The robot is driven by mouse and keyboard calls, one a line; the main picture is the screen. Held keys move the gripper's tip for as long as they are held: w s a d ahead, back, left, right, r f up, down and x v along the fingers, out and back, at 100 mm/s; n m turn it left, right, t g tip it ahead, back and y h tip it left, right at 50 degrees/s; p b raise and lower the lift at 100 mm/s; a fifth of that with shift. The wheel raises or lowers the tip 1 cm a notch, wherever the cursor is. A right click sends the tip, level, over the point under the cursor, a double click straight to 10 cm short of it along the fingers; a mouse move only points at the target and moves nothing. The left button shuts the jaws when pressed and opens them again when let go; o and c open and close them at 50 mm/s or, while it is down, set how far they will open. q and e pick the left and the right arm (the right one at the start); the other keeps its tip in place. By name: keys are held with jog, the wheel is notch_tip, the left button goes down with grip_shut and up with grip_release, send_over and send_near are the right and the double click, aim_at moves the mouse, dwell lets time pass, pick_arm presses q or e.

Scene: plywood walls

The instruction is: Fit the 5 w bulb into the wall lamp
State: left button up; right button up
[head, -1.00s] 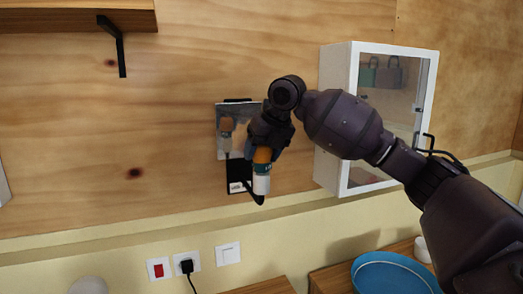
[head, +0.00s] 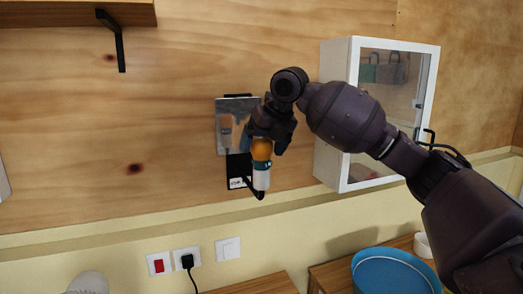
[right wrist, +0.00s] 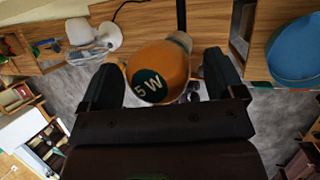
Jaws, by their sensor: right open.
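The bulb, an orange globe (head: 262,149) with a teal patch, stands upright on top of the white cylindrical part (head: 261,180) of the wall lamp. A black hooked arm shows under the white part. In the right wrist view the bulb (right wrist: 160,70) carries a dark green "5 W" label. My right gripper (head: 268,130) is open, just above and beside the bulb. In the right wrist view its fingers (right wrist: 165,82) stand either side of the bulb, with visible gaps. How deep the bulb sits is hidden. My left gripper is not in view.
A shiny metal plate (head: 235,112) is on the wall behind the lamp. A white glass-fronted cabinet (head: 337,115) hangs to the right, behind my right arm. A wooden shelf (head: 80,15) is at upper left. A blue bowl (head: 385,272) stands below right. Open space lies left of the lamp.

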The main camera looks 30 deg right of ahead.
jog(key=v, duration=0.9)
jog(key=shift+s+r+b, duration=0.15)
jog(key=shift+r+b, duration=0.15)
jog(key=shift+b, duration=0.05)
